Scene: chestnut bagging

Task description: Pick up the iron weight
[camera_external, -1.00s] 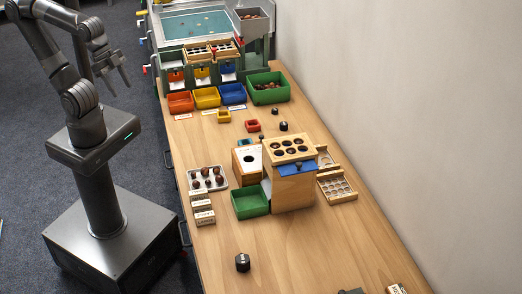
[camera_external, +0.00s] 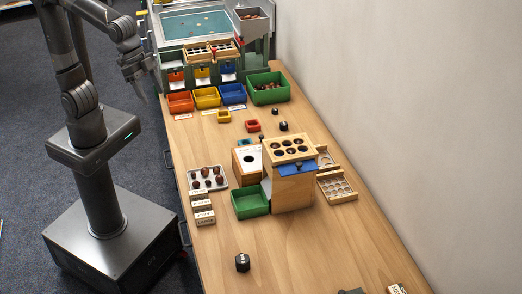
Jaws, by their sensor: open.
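Several small black knobbed pieces that look like iron weights stand upright on the wooden table. The largest (camera_external: 243,262) is alone near the front. A middle-sized one (camera_external: 283,127) and a smaller one (camera_external: 275,111) stand in the middle, near the green bin. I cannot tell which is the one named. My gripper (camera_external: 152,95) is open and empty, pointing down near the table's far left edge, left of the orange bin. It is apart from all the black pieces.
Orange (camera_external: 180,102), yellow (camera_external: 206,97), blue (camera_external: 232,93) and green (camera_external: 268,88) bins stand before a sorting machine. A wooden stand with holes (camera_external: 290,148), a green tray (camera_external: 250,202) and a white tray of chestnuts (camera_external: 207,178) occupy the middle. The front table is mostly clear.

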